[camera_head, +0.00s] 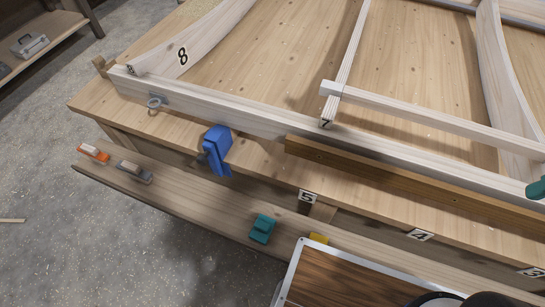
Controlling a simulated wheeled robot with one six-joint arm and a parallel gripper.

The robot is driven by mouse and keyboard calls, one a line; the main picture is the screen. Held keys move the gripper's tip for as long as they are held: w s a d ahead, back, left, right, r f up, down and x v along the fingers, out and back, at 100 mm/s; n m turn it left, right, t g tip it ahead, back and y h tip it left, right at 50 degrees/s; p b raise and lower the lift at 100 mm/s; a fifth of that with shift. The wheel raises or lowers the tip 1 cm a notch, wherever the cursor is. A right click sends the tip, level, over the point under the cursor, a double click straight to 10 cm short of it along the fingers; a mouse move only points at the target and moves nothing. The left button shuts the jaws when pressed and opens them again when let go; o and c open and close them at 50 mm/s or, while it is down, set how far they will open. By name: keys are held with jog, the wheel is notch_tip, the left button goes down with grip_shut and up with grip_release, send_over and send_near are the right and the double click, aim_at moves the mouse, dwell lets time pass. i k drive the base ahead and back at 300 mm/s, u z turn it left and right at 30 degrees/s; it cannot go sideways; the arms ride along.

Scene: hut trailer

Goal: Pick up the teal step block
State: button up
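The teal step block (262,228) rests on the low plank shelf that runs along the front of the workbench, a little below the middle of the picture. It has a stepped shape, and nothing is seen touching it. My gripper is not in view. Dark rounded shapes at the bottom right edge look like parts of my own arm, but no fingers show.
A yellow piece (318,239) lies right of the block, beside a wood-topped panel with a pale rim (288,272). A blue clamp (216,150) hangs at the bench edge. Orange (93,153) and grey (133,171) tools lie left on the shelf (185,197).

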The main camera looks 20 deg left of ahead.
aim_at(263, 226)
jog(key=k, duration=1.05)
jog(key=u, duration=0.7)
jog(key=i, duration=0.65)
jog(key=u, duration=0.3)
jog(key=k, duration=1.05)
jog(key=u, duration=0.75)
jog(key=i, duration=1.15)
jog(key=z, duration=0.6)
